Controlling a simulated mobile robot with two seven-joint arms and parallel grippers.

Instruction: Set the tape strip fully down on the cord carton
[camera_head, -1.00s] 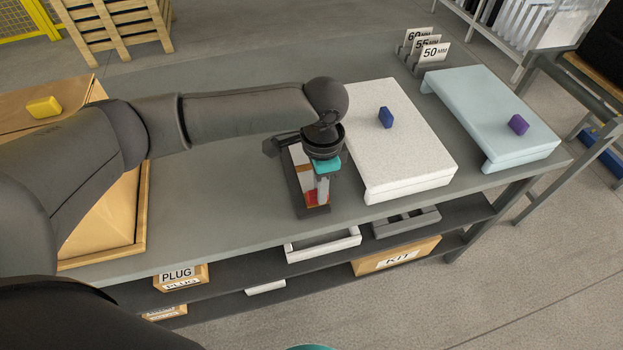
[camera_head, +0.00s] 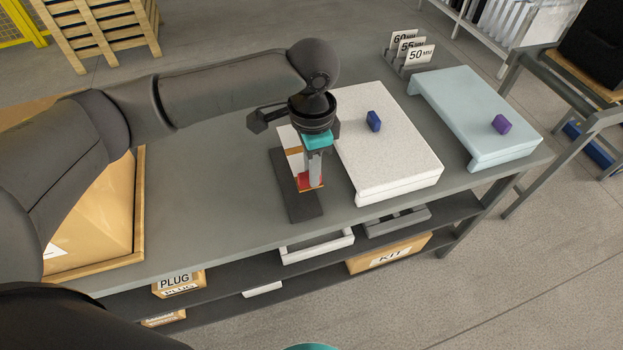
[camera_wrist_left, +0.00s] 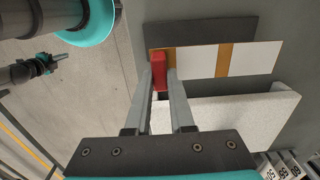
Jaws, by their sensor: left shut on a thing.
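The tape strip is a flat white piece with orange bands and a red block at its end, in the left wrist view (camera_wrist_left: 195,61). My left gripper (camera_wrist_left: 159,78) is shut on the red block. In the head view the gripper (camera_head: 312,180) points down, with the strip (camera_head: 295,158) at its fingers, over a dark flat plate (camera_head: 306,210). The strip looks a little above the plate. A brown carton (camera_head: 105,215), probably the cord carton, is at the left, partly hidden by my left arm.
Number cards (camera_head: 415,52) stand behind. The grey bench (camera_head: 215,190) is clear between carton and plate.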

